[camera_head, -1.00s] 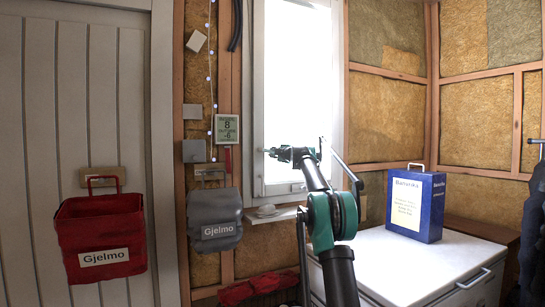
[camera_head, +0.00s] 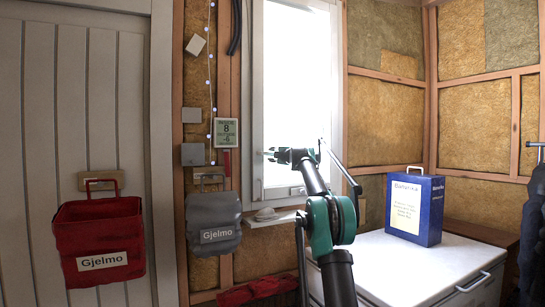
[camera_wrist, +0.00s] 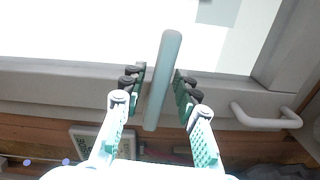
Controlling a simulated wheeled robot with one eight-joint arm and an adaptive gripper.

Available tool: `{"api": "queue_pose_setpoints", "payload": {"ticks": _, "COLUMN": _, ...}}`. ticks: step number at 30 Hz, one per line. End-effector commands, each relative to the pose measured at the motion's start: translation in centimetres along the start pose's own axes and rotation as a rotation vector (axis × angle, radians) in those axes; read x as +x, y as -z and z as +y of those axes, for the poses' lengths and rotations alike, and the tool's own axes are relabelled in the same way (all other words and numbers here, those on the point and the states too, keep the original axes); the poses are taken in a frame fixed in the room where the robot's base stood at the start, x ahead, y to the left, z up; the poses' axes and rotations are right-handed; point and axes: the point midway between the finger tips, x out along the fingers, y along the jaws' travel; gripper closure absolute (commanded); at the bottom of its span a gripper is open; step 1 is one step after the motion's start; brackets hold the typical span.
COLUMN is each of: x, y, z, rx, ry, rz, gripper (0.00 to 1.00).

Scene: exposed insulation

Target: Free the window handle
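The window handle (camera_wrist: 163,82) is a smooth, pale blue-grey bar in the wrist view, standing out from the window frame and slightly tilted. My gripper (camera_wrist: 160,84) is open, with one dark-padded finger on each side of the bar. Gaps show between the bar and both fingers, so it does not look clasped. In the head view my gripper (camera_head: 270,155) is at the left side of the bright window (camera_head: 296,85). The handle is too small there to make out clearly. Nothing is seen hanging on the bar in the wrist view.
A U-shaped pull (camera_wrist: 265,120) sits on the frame to the right. A blue box (camera_head: 432,215) stands on the white cabinet (camera_head: 400,268).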

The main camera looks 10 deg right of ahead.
Motion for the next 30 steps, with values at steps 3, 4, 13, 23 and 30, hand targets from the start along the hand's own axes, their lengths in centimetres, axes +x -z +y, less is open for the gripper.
{"api": "queue_pose_setpoints", "payload": {"ticks": 3, "x": 0.0, "y": 0.0, "z": 0.0, "rx": 0.001, "ry": 0.000, "rz": 0.000, "gripper": 0.64}}
{"api": "queue_pose_setpoints", "payload": {"ticks": 4, "x": 0.0, "y": 0.0, "z": 0.0, "rx": 0.001, "ry": 0.000, "rz": 0.000, "gripper": 0.64}}
{"api": "queue_pose_setpoints", "payload": {"ticks": 13, "x": -0.6, "y": -0.1, "z": 0.1, "rx": 0.001, "ry": 0.000, "rz": -0.001, "gripper": 0.64}}
{"api": "queue_pose_setpoints", "payload": {"ticks": 23, "x": -4.6, "y": -0.1, "z": 0.1, "rx": 0.001, "ry": 0.000, "rz": -0.001, "gripper": 0.64}}
{"api": "queue_pose_setpoints", "payload": {"ticks": 30, "x": -8.4, "y": -0.1, "z": 0.0, "rx": 0.001, "ry": 0.000, "rz": -0.002, "gripper": 0.64}}
